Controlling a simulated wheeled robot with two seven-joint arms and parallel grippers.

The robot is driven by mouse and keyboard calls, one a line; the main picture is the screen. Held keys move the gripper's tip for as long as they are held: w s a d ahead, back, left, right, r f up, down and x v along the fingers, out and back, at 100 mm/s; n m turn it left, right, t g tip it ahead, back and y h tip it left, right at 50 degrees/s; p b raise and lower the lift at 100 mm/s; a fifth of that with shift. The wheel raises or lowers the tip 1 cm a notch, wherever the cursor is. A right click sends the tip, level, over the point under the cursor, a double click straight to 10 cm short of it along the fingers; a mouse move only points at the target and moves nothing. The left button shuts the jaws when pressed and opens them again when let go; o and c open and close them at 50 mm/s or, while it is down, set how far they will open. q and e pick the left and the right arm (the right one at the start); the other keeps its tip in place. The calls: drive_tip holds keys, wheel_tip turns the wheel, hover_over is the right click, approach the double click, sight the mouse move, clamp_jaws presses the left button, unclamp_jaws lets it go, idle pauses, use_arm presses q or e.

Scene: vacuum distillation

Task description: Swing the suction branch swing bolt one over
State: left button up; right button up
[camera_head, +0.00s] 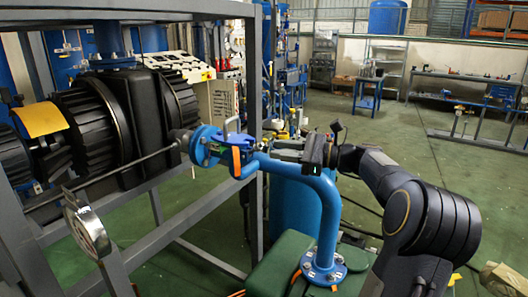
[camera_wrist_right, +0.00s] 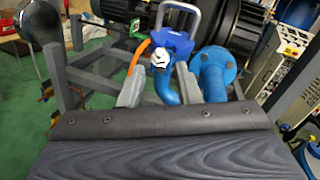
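A blue clamp (camera_head: 232,140) with a grey loop handle sits at the joint between the machine's blue flange (camera_head: 203,146) and the blue suction branch pipe (camera_head: 328,215). In the right wrist view the clamp (camera_wrist_right: 178,42) carries a silver nut and bolt end (camera_wrist_right: 160,58), which I take as the swing bolt. An orange strip hangs beside it. My right gripper (camera_head: 278,149) is just right of the clamp. In its wrist view the two grey fingers (camera_wrist_right: 160,82) are apart, with the bolt end beyond the gap between them. Contact is not visible. My left gripper is out of view.
A grey steel frame (camera_head: 186,215) stands around the black ribbed machine (camera_head: 95,120). A round gauge (camera_head: 87,228) is at lower left. The pipe's lower flange (camera_head: 323,267) sits on a green base (camera_head: 283,262). Open green floor lies behind, with a blue cart (camera_head: 368,88).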

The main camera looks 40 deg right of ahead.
sight(263, 145)
drive_tip(key=x, duration=0.5)
drive_tip(key=shift+p, duration=0.35)
clamp_jaws()
drive_tip(key=r+g+p, duration=0.1)
drive_tip(key=p, duration=0.3)
drive_tip(key=shift+w+r+h, duration=0.1)
drive_tip(key=shift+w+h, duration=0.1)
drive_tip(key=shift+h, duration=0.1)
drive_tip(key=shift+p, duration=0.3)
drive_tip(key=shift+f, duration=0.3)
